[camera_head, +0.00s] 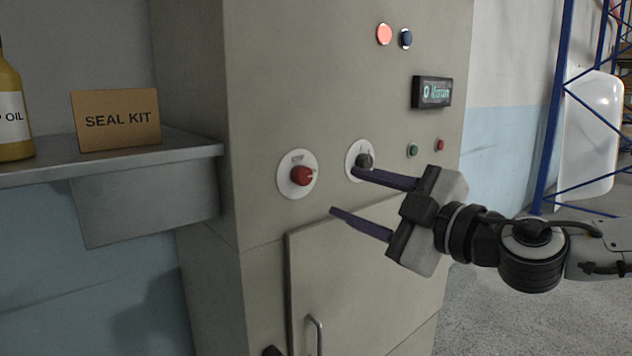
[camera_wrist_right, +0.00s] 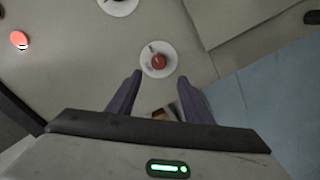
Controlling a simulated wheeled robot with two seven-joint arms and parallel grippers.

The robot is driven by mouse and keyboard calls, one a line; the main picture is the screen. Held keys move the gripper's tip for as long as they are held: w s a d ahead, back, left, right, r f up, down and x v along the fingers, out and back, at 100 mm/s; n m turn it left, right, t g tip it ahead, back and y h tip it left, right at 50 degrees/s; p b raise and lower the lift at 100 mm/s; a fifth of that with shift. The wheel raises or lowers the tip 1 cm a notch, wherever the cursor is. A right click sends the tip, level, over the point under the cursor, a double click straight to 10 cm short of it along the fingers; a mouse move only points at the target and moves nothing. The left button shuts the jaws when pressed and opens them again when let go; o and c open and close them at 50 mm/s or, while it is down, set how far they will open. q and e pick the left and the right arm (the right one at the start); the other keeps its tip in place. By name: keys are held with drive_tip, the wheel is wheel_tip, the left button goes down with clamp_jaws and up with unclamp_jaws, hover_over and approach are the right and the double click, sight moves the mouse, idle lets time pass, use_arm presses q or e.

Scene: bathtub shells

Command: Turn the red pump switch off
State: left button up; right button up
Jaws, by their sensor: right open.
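The red pump switch (camera_head: 302,176) is a round red knob on a white disc on the front of the grey cabinet (camera_head: 270,110). My right gripper (camera_head: 344,190) is open and empty, to the right of the red knob and apart from it in the head view. In the right wrist view the red knob (camera_wrist_right: 158,62) lies just beyond the gap between the open fingertips (camera_wrist_right: 160,77). Which way the knob is turned is hard to tell. My left gripper is not in view.
A dark knob (camera_head: 364,161) on another white disc sits close behind the upper finger. Small green (camera_head: 412,151) and red (camera_head: 440,144) buttons and a display (camera_head: 432,92) are farther right. A shelf (camera_head: 150,155) with a seal kit box (camera_head: 116,120) juts out at left.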

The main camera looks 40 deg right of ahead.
sight(307, 177)
drive_tip(key=w+p, duration=0.1)
drive_tip(key=w, duration=0.1)
drive_tip(key=w+p, duration=0.1)
drive_tip(key=w, duration=0.4)
drive_tip(key=shift+w+a+p, duration=0.25)
drive_tip(key=shift+p, duration=0.15)
drive_tip(key=shift+w+d+b, duration=0.25)
drive_tip(key=shift+w+b, duration=0.1)
drive_tip(key=shift+w, duration=0.35)
drive_tip(key=shift+w+a, duration=0.15)
drive_tip(key=shift+w, duration=0.25)
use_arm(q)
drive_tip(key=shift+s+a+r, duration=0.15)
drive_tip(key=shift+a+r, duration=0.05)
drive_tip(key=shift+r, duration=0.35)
use_arm(e)
drive_tip(key=shift+w+a+r, duration=0.1)
drive_tip(key=shift+w+a, duration=0.1)
drive_tip(key=shift+w, duration=0.05)
drive_tip(key=shift+c, duration=0.3)
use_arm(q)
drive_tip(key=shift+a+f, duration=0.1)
use_arm(e)
drive_tip(key=c, duration=1)
